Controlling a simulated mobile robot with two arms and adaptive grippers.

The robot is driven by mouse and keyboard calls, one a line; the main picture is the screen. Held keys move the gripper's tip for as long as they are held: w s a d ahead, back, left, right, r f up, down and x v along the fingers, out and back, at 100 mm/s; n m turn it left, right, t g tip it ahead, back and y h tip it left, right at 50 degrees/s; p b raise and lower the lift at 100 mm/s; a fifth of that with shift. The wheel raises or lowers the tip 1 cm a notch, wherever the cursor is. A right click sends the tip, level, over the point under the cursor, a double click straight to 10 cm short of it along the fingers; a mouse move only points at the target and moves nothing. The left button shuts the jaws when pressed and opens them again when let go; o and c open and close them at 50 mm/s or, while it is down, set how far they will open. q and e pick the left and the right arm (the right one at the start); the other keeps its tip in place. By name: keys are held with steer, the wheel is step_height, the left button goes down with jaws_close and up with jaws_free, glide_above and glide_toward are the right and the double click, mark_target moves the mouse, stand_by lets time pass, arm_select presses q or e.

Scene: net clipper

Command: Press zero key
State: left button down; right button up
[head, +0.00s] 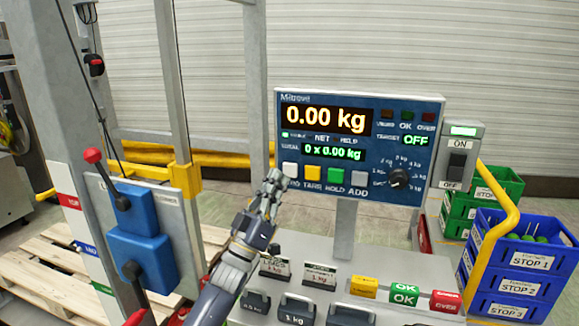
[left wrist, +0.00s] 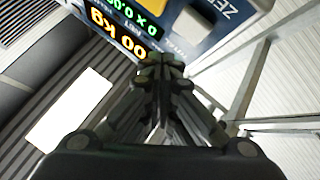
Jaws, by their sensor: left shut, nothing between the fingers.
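The scale's blue panel (head: 425,150) reads 0.00 kg in orange and 0 x 0.00 kg in green. The white zero key (head: 290,170) is the leftmost of its row, with its label partly hidden by my left gripper (head: 275,182). That gripper is shut and empty, with its fingertips just left of and below the key; I cannot tell whether they touch. My right gripper is not in view.
The yellow TARE (head: 312,173), green HOLD (head: 334,175) and grey ADD (head: 358,178) keys lie to the right. A knob (head: 398,178) and an ON/OFF switch (head: 457,165) are farther right. Weights (head: 297,308) stand below. A blue lever box (head: 145,245) is at left.

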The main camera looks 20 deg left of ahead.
arm_select(q)
steer(key=shift+s+p, duration=0.45)
steer(key=shift+s, duration=0.75)
steer(key=shift+a+f, duration=0.1)
